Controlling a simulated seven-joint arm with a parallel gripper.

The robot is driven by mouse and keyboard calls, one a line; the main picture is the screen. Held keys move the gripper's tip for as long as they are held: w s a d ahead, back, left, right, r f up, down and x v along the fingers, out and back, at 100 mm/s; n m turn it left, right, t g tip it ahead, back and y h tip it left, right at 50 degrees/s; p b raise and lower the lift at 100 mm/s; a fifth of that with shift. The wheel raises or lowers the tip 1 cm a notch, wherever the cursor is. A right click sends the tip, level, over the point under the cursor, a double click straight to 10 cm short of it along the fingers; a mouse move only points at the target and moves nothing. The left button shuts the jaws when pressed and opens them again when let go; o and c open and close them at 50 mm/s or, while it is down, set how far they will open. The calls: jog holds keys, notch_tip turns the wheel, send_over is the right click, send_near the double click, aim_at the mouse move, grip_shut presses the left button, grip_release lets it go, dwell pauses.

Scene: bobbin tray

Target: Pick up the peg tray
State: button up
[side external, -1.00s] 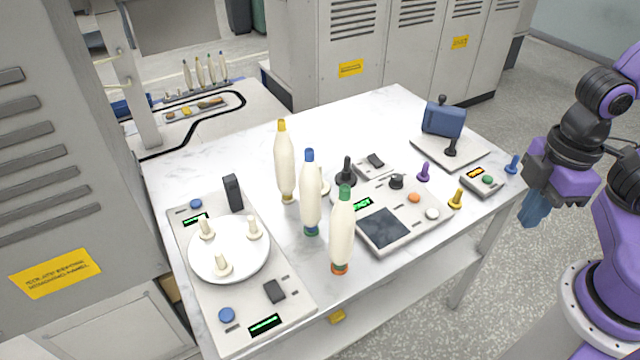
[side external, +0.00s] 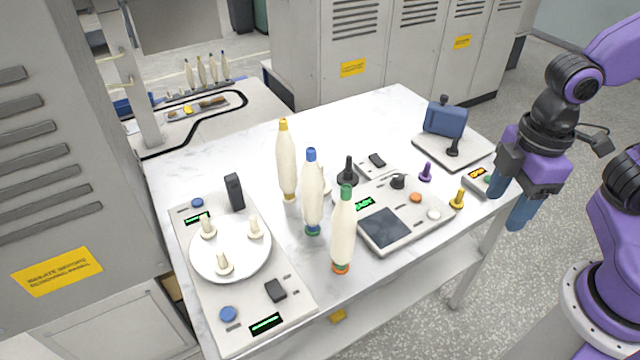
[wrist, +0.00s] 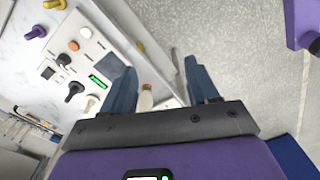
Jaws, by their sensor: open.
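A round white tray with three cream pegs (side external: 230,268) sits on the long grey panel (side external: 285,318) at the left of the table in the side view. I take it to be the peg tray; it is not discernible in the wrist view. My gripper (side external: 508,207) is open and empty, pointing down beside the table's right edge, far from the tray. Its two blue fingers also show apart in the wrist view (wrist: 163,88), with a blurred cream bobbin (wrist: 147,100) visible beyond them.
Three tall cream bobbins with yellow (side external: 286,165), blue (side external: 312,195) and green (side external: 343,235) tops stand between the tray and my gripper. A control box (side external: 385,230), yellow peg (side external: 457,199) and blue case (side external: 445,119) occupy the right side. The back left tabletop is clear.

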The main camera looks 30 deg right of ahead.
jog(key=w+a+f+n, duration=0.1)
jog(key=w+a, duration=0.3)
jog(key=w, duration=0.7)
jog(key=w+a+f+n, duration=0.1)
jog(key=w+a, duration=0.2)
jog(key=w, duration=0.8)
jog(key=w+a+n, duration=0.2)
jog(key=w+a, duration=0.2)
jog(key=w, duration=0.6)
jog(key=w+d+f, duration=0.3)
jog(key=w+f, duration=0.2)
jog(key=w, duration=0.4)
jog(key=shift+n, duration=0.4)
jog(key=f, duration=1)
jog(key=shift+s+f, duration=0.2)
jog(key=shift+f, duration=0.2)
jog(key=shift+w+a+f, duration=0.1)
jog(key=shift+w+f, duration=0.05)
jog(key=shift+f, duration=1.35)
jog(key=shift+w+a+f, duration=0.1)
jog(key=shift+w+f, duration=0.05)
jog(key=shift+f, duration=1.3)
jog(key=shift+c, duration=0.2)
grip_shut()
